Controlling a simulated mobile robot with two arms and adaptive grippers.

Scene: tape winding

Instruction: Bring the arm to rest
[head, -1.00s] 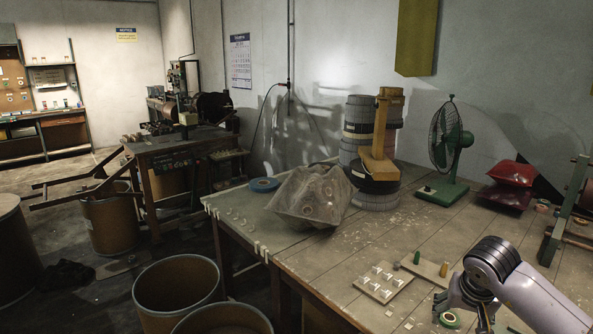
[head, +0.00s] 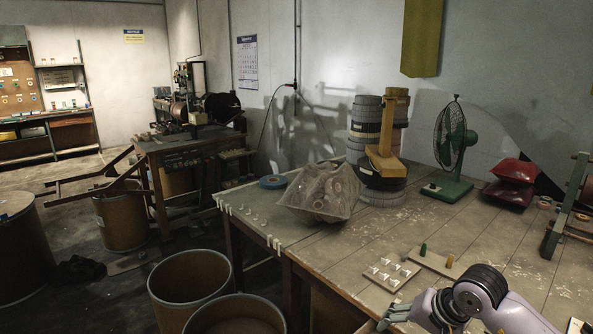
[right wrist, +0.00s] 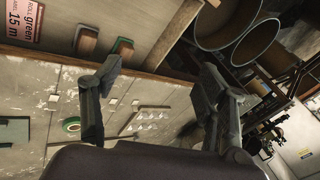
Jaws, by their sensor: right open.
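My right arm comes in from the lower right of the head view. Its gripper (head: 396,316) is low in the picture near the table's front edge, to the left of the wrist. In the right wrist view the two fingers (right wrist: 158,78) stand wide apart with nothing between them. They are open and empty, with the table edge behind them. My left gripper is not in view.
The wooden table (head: 440,222) holds a pegged board (head: 389,272), a plastic-wrapped bundle (head: 322,191), a green fan (head: 452,150) and red packs (head: 513,182). A green tape roll (right wrist: 71,125) shows in the wrist view. Drums (head: 188,283) stand on the floor in front.

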